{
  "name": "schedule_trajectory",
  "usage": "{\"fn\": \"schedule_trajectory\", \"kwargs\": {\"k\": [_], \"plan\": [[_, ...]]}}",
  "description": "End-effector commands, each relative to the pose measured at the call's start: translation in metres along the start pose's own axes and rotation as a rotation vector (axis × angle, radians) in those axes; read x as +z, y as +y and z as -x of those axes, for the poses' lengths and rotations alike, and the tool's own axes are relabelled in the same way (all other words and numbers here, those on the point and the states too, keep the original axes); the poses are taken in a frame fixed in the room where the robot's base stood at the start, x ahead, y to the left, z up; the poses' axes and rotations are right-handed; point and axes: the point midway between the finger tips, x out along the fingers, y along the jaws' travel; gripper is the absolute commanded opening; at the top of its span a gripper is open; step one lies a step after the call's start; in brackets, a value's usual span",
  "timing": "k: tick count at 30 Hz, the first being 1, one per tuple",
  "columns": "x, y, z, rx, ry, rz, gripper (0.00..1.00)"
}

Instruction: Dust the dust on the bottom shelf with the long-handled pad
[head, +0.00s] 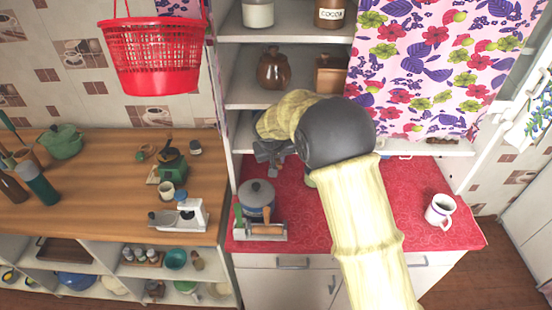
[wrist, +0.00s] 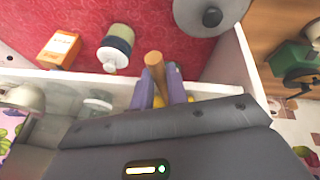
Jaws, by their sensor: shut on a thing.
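My gripper (wrist: 160,88) shows its purple fingers shut on a wooden handle (wrist: 154,66) in the wrist view. I take this to be the handle of the long-handled pad; the pad head is not clearly visible. In the head view, my gripper (head: 268,153) is at the left side of the shelf unit, just above the red counter and partly covered by my arm. The bottom shelf (head: 432,146) shows right of my arm, under the curtain; much of it is hidden. I cannot make out the dust in either view.
A grey-lidded pot (head: 257,196) stands below my gripper on the red counter (head: 300,222). A white mug (head: 440,210) is at the right. In the wrist view, a jar (wrist: 116,46) and an orange box (wrist: 59,48) stand near the handle. A flowered curtain (head: 430,65) covers the shelves' right side.

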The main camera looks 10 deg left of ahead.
Motion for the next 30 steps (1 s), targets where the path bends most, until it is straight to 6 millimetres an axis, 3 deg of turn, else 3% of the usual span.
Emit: {"fn": "schedule_trajectory", "kwargs": {"k": [6,30], "plan": [[0.003,0.012,-0.002,0.001,0.000,-0.001,0.00],[0.008,0.029,-0.005,0.001,-0.001,-0.002,0.00]]}}
